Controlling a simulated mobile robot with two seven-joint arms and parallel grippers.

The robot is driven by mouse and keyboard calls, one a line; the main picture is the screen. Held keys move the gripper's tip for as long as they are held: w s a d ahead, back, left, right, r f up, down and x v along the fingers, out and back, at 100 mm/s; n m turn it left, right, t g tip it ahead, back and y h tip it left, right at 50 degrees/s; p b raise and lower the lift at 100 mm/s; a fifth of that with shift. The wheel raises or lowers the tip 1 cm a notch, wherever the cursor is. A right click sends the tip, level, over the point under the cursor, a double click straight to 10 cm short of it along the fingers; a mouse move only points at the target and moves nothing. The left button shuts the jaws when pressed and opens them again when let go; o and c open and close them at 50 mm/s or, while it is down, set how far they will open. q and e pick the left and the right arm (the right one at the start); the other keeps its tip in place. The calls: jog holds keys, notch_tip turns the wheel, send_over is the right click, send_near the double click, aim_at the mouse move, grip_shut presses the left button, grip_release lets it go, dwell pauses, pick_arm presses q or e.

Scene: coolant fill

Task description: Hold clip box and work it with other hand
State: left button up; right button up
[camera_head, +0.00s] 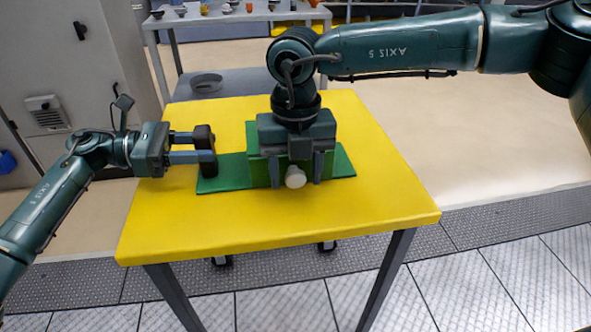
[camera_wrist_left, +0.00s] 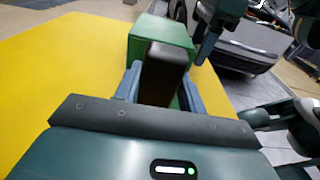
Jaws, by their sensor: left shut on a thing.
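A green box (camera_head: 258,172) with a white round knob (camera_head: 295,177) on its near face sits on a flat green base (camera_head: 222,176) on the table; I take it for the clip box. In the left wrist view the green box (camera_wrist_left: 160,30) lies just beyond the fingers. My left gripper (camera_head: 205,152) reaches in from the left, its blue fingers shut on a dark upright block (camera_wrist_left: 162,75) at the base's left end. Whether that block joins the box is unclear. My right gripper (camera_head: 297,172) points down over the box, fingers apart either side of the knob, with gaps visible.
The yellow table (camera_head: 210,235) is clear in front of and around the green base. A grey cabinet (camera_head: 60,70) stands at the left.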

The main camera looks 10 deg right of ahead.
grip_shut()
jog(key=s, duration=0.8)
dwell(0.4)
jog(key=shift+o, duration=0.4)
grip_release()
jog(key=shift+w, duration=0.1)
notch_tip(320, 180, up, 12)
